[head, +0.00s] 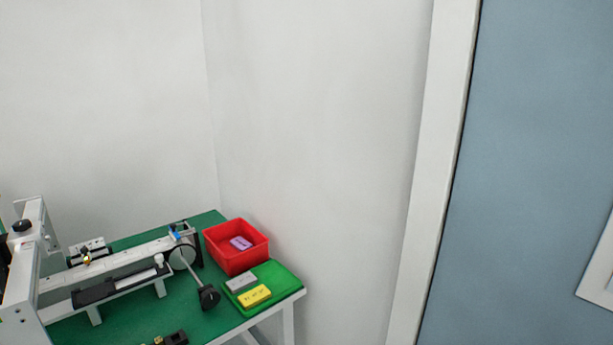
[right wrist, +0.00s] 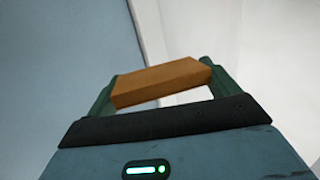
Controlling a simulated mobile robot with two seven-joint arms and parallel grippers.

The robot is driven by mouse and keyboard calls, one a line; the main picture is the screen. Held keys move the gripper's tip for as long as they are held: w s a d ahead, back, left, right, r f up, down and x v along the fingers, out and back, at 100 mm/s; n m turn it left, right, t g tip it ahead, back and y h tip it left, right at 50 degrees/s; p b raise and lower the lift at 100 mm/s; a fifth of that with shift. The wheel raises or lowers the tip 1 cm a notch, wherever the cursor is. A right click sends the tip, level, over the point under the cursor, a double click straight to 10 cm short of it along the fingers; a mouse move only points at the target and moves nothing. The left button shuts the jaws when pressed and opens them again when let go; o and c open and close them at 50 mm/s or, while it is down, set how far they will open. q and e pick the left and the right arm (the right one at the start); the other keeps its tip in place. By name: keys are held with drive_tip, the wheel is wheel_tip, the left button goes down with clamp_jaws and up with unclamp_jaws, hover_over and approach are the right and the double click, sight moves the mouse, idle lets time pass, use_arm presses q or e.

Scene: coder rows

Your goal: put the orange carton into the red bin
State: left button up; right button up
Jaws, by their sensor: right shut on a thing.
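The orange carton (right wrist: 160,83) is in the right wrist view, held crosswise between the two green fingers of my right gripper (right wrist: 161,84). The gripper is shut on it, with wall and a blue-grey surface behind and no table in that view. The red bin (head: 232,262) stands on the green table in the head view, near the wall, with a small purple carton (head: 241,243) inside. Neither gripper shows in the head view, so how far the carton is from the bin cannot be told.
A green tray (head: 290,281) beside the bin holds a grey carton (head: 241,283) and a yellow carton (head: 255,295). A white and black machine (head: 120,276) takes up the table's left part. A blue-grey door (head: 540,170) is at right.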

drive_tip(key=s, duration=0.1)
drive_tip(key=s+f, duration=0.1)
drive_tip(key=s, duration=0.3)
drive_tip(key=shift+s+f, duration=0.25)
drive_tip(key=shift+f, duration=0.1)
